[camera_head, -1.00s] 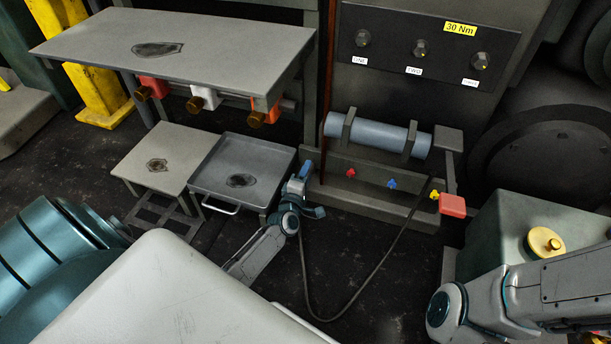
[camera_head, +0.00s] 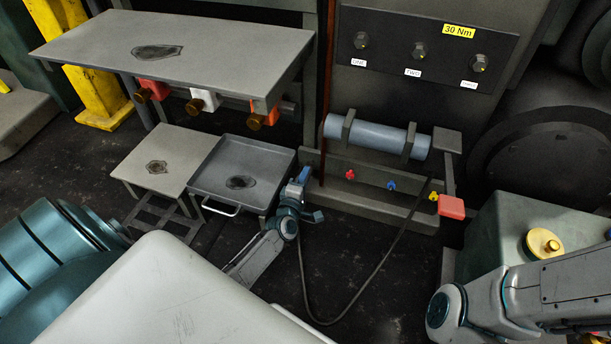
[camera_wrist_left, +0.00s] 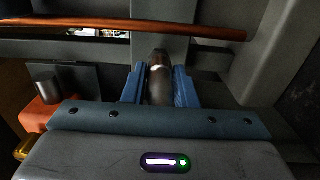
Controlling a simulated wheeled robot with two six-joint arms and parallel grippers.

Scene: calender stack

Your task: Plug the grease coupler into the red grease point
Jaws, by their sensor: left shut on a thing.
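My left gripper (camera_head: 304,176) is in the middle of the head view, beside the right edge of the grey tray. Its blue fingers are shut on the grease coupler (camera_wrist_left: 160,78), a dark cylinder with a bright glint in the left wrist view. In the head view the arm and fingers mostly hide the coupler. A black hose (camera_head: 350,312) loops from below this gripper up to the rack. The small red grease point (camera_head: 350,174) is on the rack ledge, to the right of the gripper and apart from it. My right gripper is out of view.
A blue (camera_head: 392,185) and a yellow point (camera_head: 434,196) line the same ledge, under a blue-grey cylinder (camera_head: 370,134). A red block (camera_head: 452,206) stands at its right end. The grey tray (camera_head: 205,190) and workbench (camera_head: 100,40) are left. Dark floor lies in front.

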